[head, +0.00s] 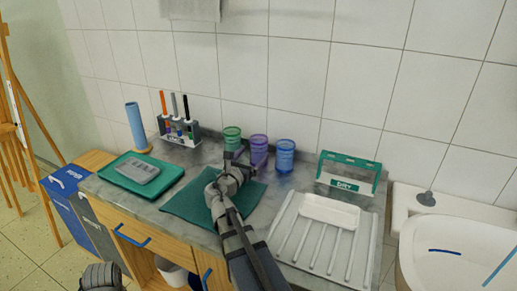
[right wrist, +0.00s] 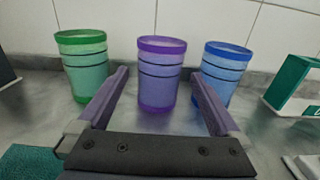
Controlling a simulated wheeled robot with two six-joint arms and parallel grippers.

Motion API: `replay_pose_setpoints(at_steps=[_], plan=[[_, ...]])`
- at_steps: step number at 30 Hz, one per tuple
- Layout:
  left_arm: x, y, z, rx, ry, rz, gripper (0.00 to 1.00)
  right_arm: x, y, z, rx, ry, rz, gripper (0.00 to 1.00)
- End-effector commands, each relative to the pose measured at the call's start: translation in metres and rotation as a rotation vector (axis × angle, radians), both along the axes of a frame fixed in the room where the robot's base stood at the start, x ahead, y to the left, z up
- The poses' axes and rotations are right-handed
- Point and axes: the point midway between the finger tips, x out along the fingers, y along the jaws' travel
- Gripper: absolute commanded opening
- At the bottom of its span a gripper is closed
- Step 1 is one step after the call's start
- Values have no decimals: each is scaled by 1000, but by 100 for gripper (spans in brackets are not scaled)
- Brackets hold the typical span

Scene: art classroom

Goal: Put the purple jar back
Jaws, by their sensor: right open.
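The purple jar (head: 259,150) stands upright on the counter by the tiled wall, between a green jar (head: 232,138) and a blue jar (head: 285,155). My right gripper (head: 246,160) is open in front of the purple jar. In the right wrist view the purple jar (right wrist: 160,72) appears between the two open fingers (right wrist: 160,80), with the green jar (right wrist: 84,66) left and the blue jar (right wrist: 222,70) right. I cannot tell whether the fingertips touch the purple jar.
A teal mat (head: 190,203) lies under my right arm. A green tray (head: 120,175) and a pen rack (head: 180,128) are at left. A white drying rack (head: 290,238), a green-framed stand (head: 347,185) and a sink (head: 450,235) are at right.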

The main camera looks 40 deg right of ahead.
Motion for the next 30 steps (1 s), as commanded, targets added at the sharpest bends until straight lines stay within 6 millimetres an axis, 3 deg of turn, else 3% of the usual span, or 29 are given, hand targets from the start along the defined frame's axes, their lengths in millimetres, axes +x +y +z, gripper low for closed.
replay_pose_setpoints(at_steps=[7, 21, 26, 30], plan=[[0, 0, 0, 0, 0, 0, 46, -15, 28, 0, 0, 0, 1, 100], [0, 0, 2, 0, 0, 0, 46, -16, 33, 2, 5, -4, 0, 100], [0, 0, 34, 0, 0, 0, 46, -19, 46, 19, 119, -87, -11, 100], [0, 0, 86, 0, 0, 0, 46, -25, 75, 40, 359, -247, -55, 100]])
